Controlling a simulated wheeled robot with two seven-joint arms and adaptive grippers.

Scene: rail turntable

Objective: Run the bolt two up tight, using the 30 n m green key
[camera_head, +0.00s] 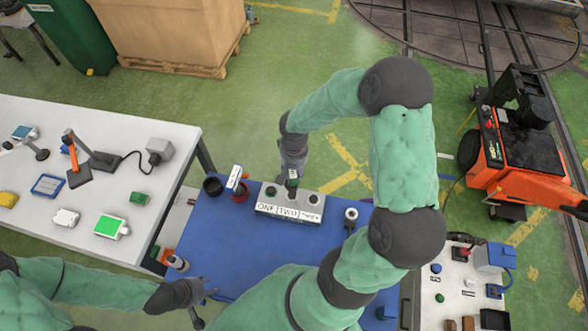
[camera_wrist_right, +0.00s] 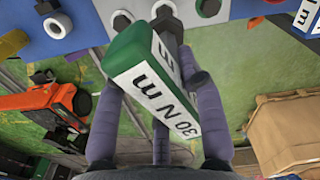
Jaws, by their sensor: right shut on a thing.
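My right gripper (camera_head: 292,172) is shut on the green key (camera_head: 293,184), whose white label reads "30 N m" in the right wrist view (camera_wrist_right: 152,75). The key stands over the middle of the grey block (camera_head: 262,209), at the position labelled TWO. Its metal end (camera_wrist_right: 168,18) meets the block there. The key hides bolt two, so I cannot tell how fully it is seated. Bolt heads show on either side, near ONE (camera_head: 271,190) and THREE (camera_head: 314,198). My left gripper (camera_head: 207,303) is open and empty over the table's near left part.
The blue table (camera_head: 215,225) also carries a black ring (camera_head: 213,186), a red ring (camera_head: 240,195) with a white-labelled thing, and a metal piece (camera_head: 351,214). A white bench (camera_head: 100,130) with devices stands left. An orange machine (camera_head: 525,150) stands right.

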